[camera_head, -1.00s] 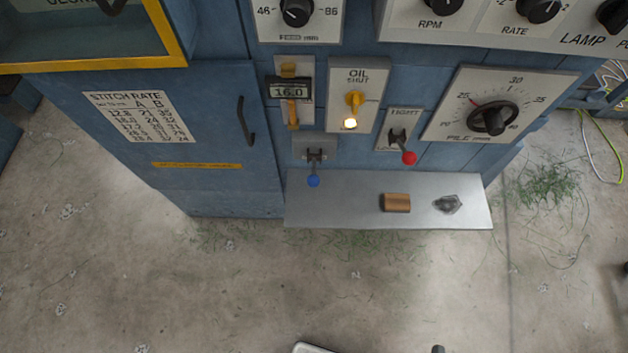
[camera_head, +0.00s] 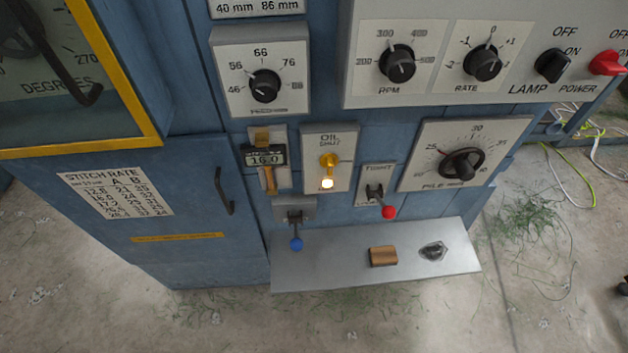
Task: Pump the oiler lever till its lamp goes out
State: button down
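The oil panel (camera_head: 341,150), marked "OIL" and "SHUT", is on the front of the blue machine. It carries a yellow tap-like handle (camera_head: 329,161), and a lit, whitish-yellow lamp (camera_head: 327,183) glows at its lower end. Below left, a lever with a blue ball (camera_head: 296,244) hangs down from a small grey plate. To the right, a lever with a red ball (camera_head: 389,212) sticks out of a white plate whose label is hard to read. No label shows which lever is the oiler's. My gripper is not in view.
A grey shelf (camera_head: 330,275) juts out below the levers and bears a brown block (camera_head: 383,256) and a dark metal piece (camera_head: 433,251). A gauge reading 16.0 (camera_head: 265,157) hangs left of the oil panel. A cabinet door handle (camera_head: 224,192) stands out at left.

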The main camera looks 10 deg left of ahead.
aim_at(296, 245)
jog(key=u, duration=1.6)
jog(key=i, duration=0.5)
